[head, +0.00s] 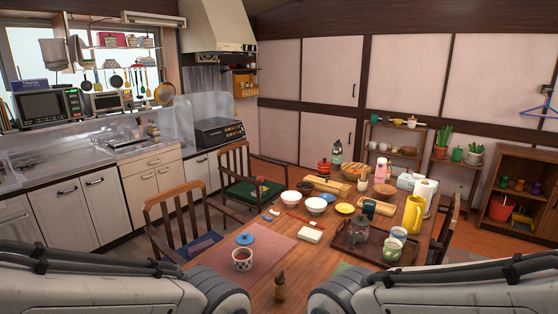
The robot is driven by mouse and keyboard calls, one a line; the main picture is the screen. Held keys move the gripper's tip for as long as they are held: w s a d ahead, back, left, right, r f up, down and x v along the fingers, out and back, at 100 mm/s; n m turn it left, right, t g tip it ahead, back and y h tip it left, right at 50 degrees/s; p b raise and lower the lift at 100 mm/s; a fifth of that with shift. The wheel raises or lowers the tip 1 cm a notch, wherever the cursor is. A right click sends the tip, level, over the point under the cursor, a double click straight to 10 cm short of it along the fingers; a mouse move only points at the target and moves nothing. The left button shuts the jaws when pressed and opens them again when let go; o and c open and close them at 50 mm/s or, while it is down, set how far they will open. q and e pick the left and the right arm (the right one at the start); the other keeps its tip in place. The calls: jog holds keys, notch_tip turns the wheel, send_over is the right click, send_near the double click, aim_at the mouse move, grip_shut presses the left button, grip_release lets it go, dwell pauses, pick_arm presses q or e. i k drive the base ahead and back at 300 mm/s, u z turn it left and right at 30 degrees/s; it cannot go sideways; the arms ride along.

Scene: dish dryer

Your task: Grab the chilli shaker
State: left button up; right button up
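A small brown gourd-shaped bottle (279,288) stands upright near the front edge of the wooden table, at the bottom middle of the head view. It looks like the chilli shaker, but its label is too small to read. It lies between my two arms, which come in from the lower left and lower right. Neither of my grippers is in view, so I cannot see whether they are open or shut.
Behind the bottle are a patterned cup (242,259) and a blue lid (245,239) on a pink mat (272,252). A dark tray (345,248) with green cups is to the right. Bowls and a yellow pitcher (413,213) stand farther back. Wooden chairs flank the table.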

aim_at(280, 292)
jog(key=u, duration=0.1)
jog(key=k, duration=0.4)
jog(key=u, duration=1.6)
jog(key=i, duration=1.55)
jog(key=z, duration=1.15)
jog(key=i, duration=0.55)
jog(key=z, duration=0.7)
